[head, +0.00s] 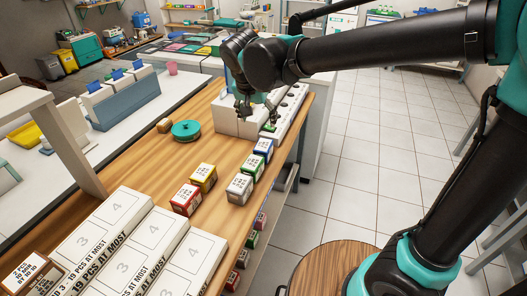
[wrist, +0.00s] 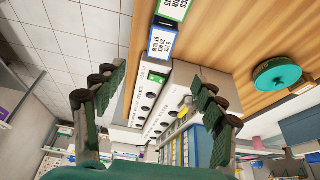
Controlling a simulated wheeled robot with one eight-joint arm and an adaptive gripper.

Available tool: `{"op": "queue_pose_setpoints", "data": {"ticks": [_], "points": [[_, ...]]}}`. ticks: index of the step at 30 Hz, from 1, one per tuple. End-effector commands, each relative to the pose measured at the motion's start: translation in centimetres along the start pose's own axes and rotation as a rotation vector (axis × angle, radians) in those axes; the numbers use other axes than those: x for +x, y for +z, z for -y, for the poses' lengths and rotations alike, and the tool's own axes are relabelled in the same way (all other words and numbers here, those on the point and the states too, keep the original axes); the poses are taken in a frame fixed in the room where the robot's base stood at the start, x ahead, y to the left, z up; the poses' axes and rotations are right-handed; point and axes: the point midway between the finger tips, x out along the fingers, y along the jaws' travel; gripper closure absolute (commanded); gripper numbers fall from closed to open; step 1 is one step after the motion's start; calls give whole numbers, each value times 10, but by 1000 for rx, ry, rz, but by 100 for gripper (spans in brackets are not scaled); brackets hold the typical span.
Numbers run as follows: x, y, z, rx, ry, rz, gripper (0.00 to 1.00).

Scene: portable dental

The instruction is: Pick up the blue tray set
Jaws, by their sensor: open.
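A small box with a blue band and a printed white label (head: 263,147) stands at the right edge of the wooden counter, the far end of a row of similar boxes. It also shows in the wrist view (wrist: 163,44), beyond my fingertips and between their lines. I cannot tell for sure that this is the blue tray set. My gripper (head: 257,112) is open and empty, above the far end of the counter over the white holders. In the wrist view my gripper (wrist: 158,84) has its two fingers wide apart, with nothing between them.
White holders with round holes (head: 293,100) stand beneath my gripper. A teal disc (head: 186,130) lies to the left. White numbered cartons (head: 110,228) fill the front. Open wood lies mid-counter.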

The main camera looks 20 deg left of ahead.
Motion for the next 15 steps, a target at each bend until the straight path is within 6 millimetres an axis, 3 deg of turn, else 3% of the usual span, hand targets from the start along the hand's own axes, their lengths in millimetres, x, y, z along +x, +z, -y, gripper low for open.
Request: {"op": "queue_pose_setpoints", "data": {"ticks": [5,15], "points": [[18,1,4,3,0,-2,29],[86,1,4,4,0,-1,29]]}}
